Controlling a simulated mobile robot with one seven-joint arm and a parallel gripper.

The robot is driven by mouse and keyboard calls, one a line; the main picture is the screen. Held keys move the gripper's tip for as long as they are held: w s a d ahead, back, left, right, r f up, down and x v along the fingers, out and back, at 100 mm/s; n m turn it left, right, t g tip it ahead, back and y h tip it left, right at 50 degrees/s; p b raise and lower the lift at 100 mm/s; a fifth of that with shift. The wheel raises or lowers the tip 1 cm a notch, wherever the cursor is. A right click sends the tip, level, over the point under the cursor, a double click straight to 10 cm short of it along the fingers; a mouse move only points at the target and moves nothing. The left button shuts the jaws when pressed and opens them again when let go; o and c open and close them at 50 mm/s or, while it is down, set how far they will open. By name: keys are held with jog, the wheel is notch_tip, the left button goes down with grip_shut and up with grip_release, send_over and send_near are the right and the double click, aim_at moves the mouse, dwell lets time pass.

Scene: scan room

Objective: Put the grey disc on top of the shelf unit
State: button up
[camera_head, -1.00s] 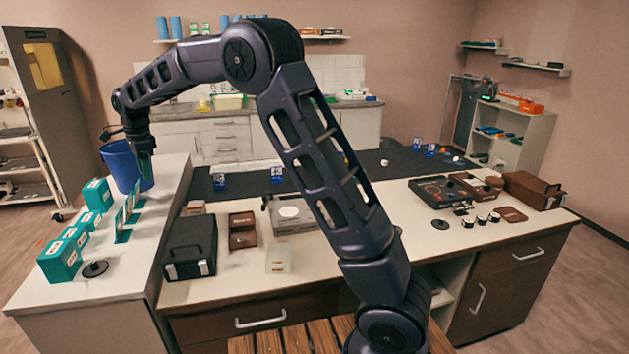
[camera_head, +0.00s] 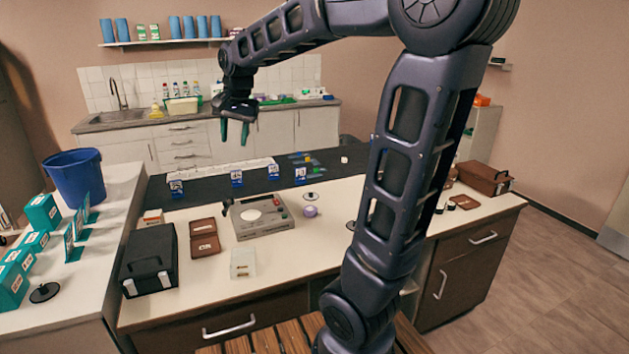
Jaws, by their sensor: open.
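My gripper (camera_head: 234,132) is open and empty, its two green-tipped fingers pointing down. It hangs in front of the white back cabinets, above the far side of the counter. No plainly grey disc stands out. A white shelf unit (camera_head: 483,130) stands at the back right, mostly hidden behind my arm. An orange item (camera_head: 482,100) shows on its top.
A blue bucket (camera_head: 75,178) and teal boxes (camera_head: 14,284) stand on the left counter. Brown bag (camera_head: 484,178) sits right. Open floor (camera_head: 570,250) lies at the right.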

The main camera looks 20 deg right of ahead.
jog(key=s+d+f+n+t, duration=0.1)
jog(key=s+d+f+n, duration=0.1)
jog(key=s+d+f, duration=0.2)
jog(key=s+d+f+n+t+h, duration=0.1)
jog(key=s+d+f+n, duration=0.2)
jog(key=s+d, duration=0.8)
jog(key=s, duration=0.5)
jog(key=shift+d+f, duration=0.25)
jog(key=shift+f, duration=0.15)
